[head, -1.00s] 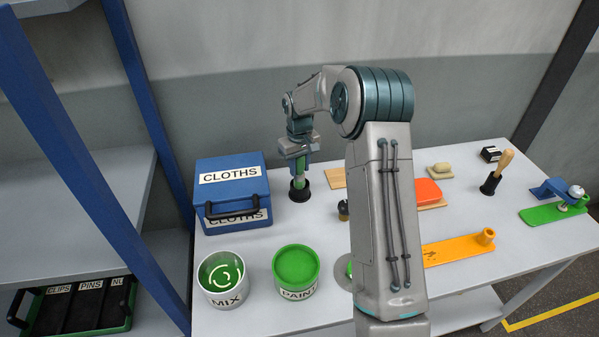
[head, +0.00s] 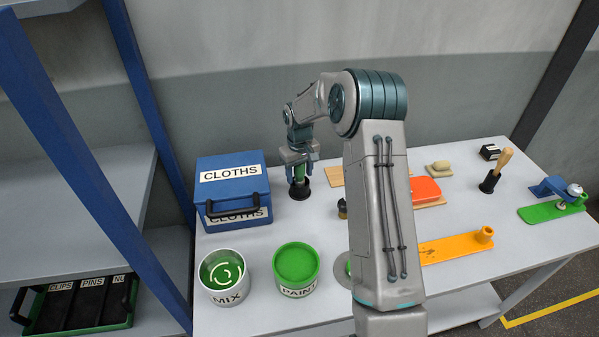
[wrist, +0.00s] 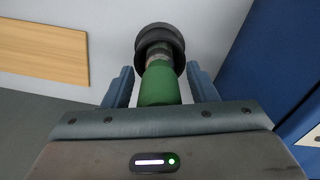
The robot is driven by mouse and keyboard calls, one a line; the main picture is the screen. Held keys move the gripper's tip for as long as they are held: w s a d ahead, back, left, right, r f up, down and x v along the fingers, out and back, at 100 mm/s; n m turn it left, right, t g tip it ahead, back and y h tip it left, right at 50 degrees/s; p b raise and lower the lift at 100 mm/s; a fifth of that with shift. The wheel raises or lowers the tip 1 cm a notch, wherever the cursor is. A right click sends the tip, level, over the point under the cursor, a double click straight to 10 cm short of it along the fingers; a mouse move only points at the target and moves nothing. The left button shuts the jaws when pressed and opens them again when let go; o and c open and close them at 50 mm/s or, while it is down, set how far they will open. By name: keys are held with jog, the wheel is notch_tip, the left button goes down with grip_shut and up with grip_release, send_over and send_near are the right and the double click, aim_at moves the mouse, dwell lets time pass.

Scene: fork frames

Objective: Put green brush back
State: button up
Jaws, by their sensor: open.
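The green brush (head: 299,178) stands upright with its lower end in a round black holder (head: 299,194) on the table, right of the blue cloths box. My gripper (head: 299,170) is above the holder, with its fingers on either side of the green handle. In the wrist view the green handle (wrist: 159,84) lies between the two spread fingers of my gripper (wrist: 161,80). A gap shows beside the handle, clearer on the right. The black holder (wrist: 160,40) is beyond the fingertips. The brush's lower end is hidden in it.
The blue cloths box (head: 233,180) stands close to the left of my gripper. A mix can (head: 223,278) and a green paint can (head: 296,270) stand nearer the front. A wooden board (head: 335,176) lies to the right, partly behind my arm.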

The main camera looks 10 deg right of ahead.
notch_tip(320, 180, up, 12)
jog(key=shift+f+b, duration=0.1)
jog(key=shift+b, duration=0.85)
jog(key=shift+s+r, duration=0.15)
jog(key=shift+r, duration=0.25)
jog(key=s+r, duration=0.6)
jog(key=s, duration=0.2)
jog(key=s+m+t, duration=0.3)
jog(key=s, duration=2.4)
jog(key=shift+r+m+t, duration=0.3)
jog(key=shift+r, duration=0.05)
